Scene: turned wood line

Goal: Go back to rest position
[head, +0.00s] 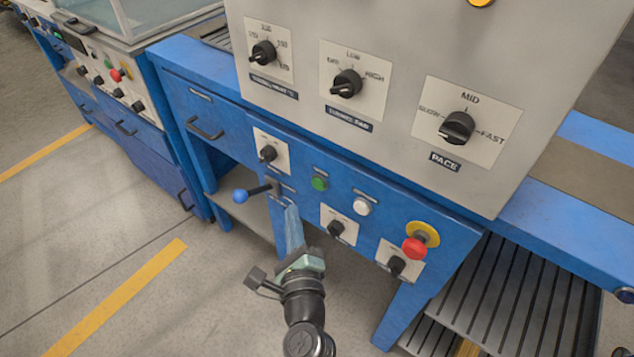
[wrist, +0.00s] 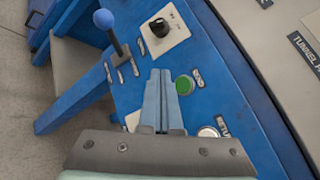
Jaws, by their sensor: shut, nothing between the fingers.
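The green button (wrist: 184,85) is just right of the fingertips there, and the lever (wrist: 104,20) is up to the left. I cannot tell whether the fingertips touch the panel. My fingers hide part of the panel behind them.
A white button (head: 362,206), a red mushroom button (head: 414,248) and several black knobs are close by on the panel. The grey upper housing (head: 400,50) carries three dials, including the pace dial (head: 457,128). Open floor (head: 110,260) with yellow lines is at left.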

